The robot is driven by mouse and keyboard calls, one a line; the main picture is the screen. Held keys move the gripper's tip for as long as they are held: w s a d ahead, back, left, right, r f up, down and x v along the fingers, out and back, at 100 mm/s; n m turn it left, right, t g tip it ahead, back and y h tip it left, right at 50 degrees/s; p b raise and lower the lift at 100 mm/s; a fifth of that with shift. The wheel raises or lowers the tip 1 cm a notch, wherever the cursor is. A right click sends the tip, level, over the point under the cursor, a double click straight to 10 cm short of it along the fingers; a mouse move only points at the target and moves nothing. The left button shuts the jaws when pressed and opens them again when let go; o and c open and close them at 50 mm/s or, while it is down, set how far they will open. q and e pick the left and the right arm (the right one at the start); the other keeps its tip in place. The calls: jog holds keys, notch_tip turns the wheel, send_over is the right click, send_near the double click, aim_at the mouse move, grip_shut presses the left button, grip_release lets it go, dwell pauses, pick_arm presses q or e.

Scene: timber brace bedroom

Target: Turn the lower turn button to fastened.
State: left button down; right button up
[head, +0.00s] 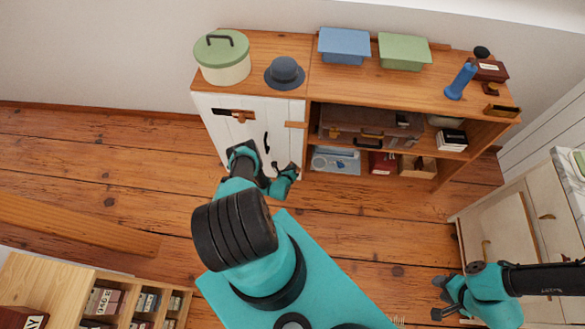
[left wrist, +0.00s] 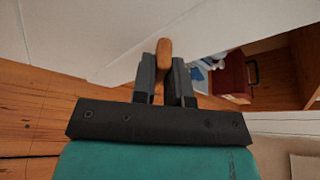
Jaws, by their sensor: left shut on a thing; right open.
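The lower turn button (left wrist: 164,52), a small rounded tan wooden piece, shows between my left gripper's fingers in the left wrist view. My left gripper (left wrist: 164,78) is shut on it, close to the white cabinet door (left wrist: 120,35). In the head view my left gripper (head: 284,170) is low at the white door front (head: 226,137), and it and its arm hide the lower button there. Another wooden turn button (head: 295,125) sits higher at the door's right edge. My right gripper (head: 441,298) is open and empty at the lower right, away from the cabinet.
Open shelves right of the door hold a brown suitcase (head: 345,124), a blue tray (head: 336,160) and a red box (head: 382,163). A green round box (head: 222,57) and a hat (head: 285,73) stand on top. A pale drawer unit (head: 503,235) is near my right arm.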

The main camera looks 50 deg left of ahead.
dwell(0.4)
pick_arm(q)
jog(key=c, duration=1.1)
grip_release()
jog(key=shift+c, duration=0.2)
jog(key=shift+s, duration=0.1)
jog(key=v, duration=1.7)
jog(key=shift+s, duration=0.2)
jog(key=shift+d+f, duration=0.1)
